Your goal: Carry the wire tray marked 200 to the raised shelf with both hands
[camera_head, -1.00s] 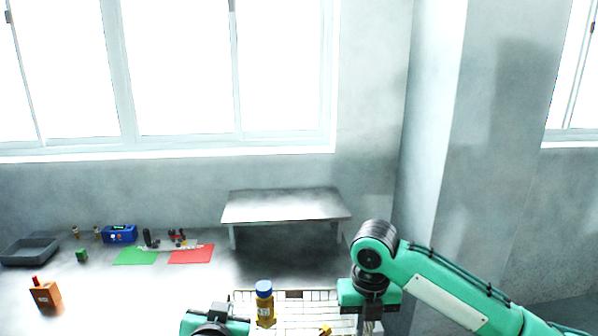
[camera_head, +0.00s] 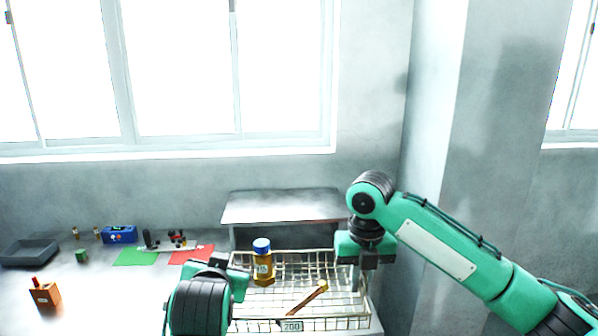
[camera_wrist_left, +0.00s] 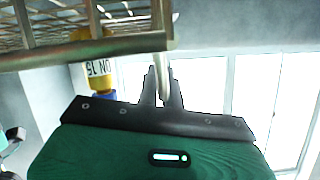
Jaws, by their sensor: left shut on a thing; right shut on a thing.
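The wire tray (camera_head: 291,325), with a "200" plate on its front, is in the lower middle of the head view. It holds an upright amber bottle (camera_head: 263,268) with a blue cap and a slanting stick-like tool (camera_head: 308,298). My left gripper (camera_head: 238,268) is shut on the tray's left side; its fingers (camera_wrist_left: 163,90) meet the rim (camera_wrist_left: 100,50) in the left wrist view. My right gripper (camera_head: 360,272) is shut on the right side, its fingertips partly hidden. The grey raised shelf (camera_head: 280,207) stands just behind the tray, its top empty.
A green mat (camera_head: 136,257) and a red mat (camera_head: 188,256) lie left of the shelf, near a blue box (camera_head: 120,234) and small parts. A grey bin (camera_head: 28,251) and an orange block (camera_head: 45,295) are further left. A wall pillar (camera_head: 478,150) stands at right.

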